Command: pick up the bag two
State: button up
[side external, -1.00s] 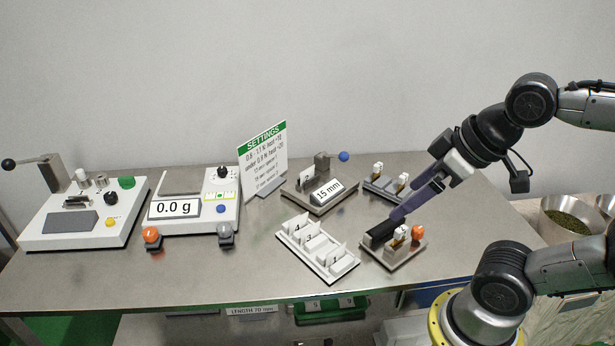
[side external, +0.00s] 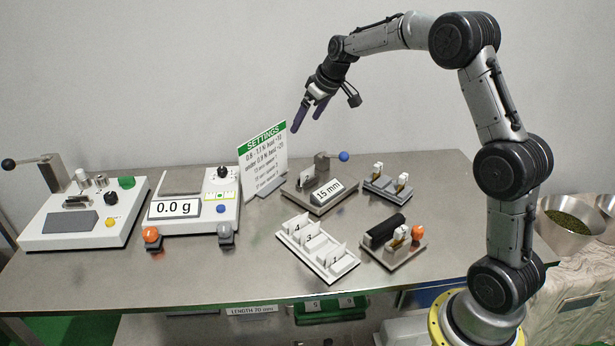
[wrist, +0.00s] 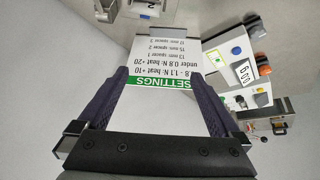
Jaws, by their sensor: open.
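My gripper (side external: 307,124) is open and empty, raised above the top of the settings sign. Its two purple fingers also show in the wrist view (wrist: 160,78), with the sign between and beyond them. A small white bag (side external: 305,178) stands in the grey fixture (side external: 330,206) labelled 15 mm, behind the table's middle. In the wrist view a white piece marked with what looks like a 2 (wrist: 151,5) shows at the top edge, partly cut off. The white rack (side external: 347,270) holds bags marked 4, 3 and 1.
The settings sign (side external: 265,158) stands close below my gripper. The fixture's lever has a blue knob (side external: 344,156). The scale (side external: 190,224) and a sealing machine (side external: 66,240) stand left. A black-block fixture (side external: 385,231) and a grey rack (side external: 374,192) stand right. The front table is clear.

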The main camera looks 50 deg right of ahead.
jog(key=m+g, duration=0.1)
send_near(308, 168)
jog(key=x, duration=0.5)
jog(key=shift+w+a, duration=0.15)
jog(key=shift+w, duration=0.05)
jog(key=shift+x, duration=2.5)
jog(key=shift+s, duration=0.2)
jog(key=c, duration=1.1)
